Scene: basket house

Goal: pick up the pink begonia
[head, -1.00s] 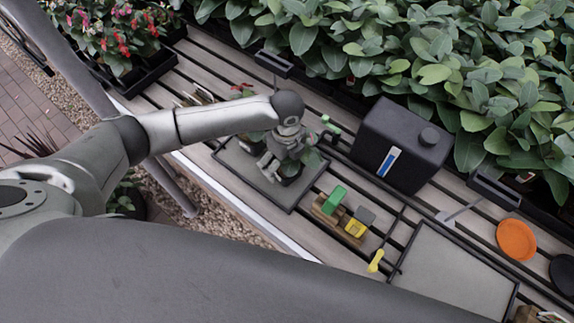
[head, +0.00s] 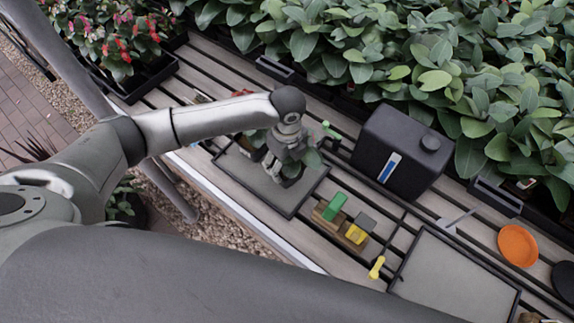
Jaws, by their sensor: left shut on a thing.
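My left gripper (head: 282,168) reaches down over a dark grey tray (head: 240,175) on the slatted bench. It is shut on a small potted plant with broad green leaves (head: 312,158). The fingers hide most of its dark pot, and I cannot make out its flowers or their colour. Whether the pot touches the tray is unclear. Some red blooms (head: 242,93) show just behind my left forearm. My right gripper is not in view.
A black canister (head: 400,150) stands right of the tray. Green and yellow items on a wooden block (head: 328,212) lie in front. A second grey tray (head: 455,280), an orange saucer (head: 518,246) and dense green foliage (head: 440,60) are further right and behind.

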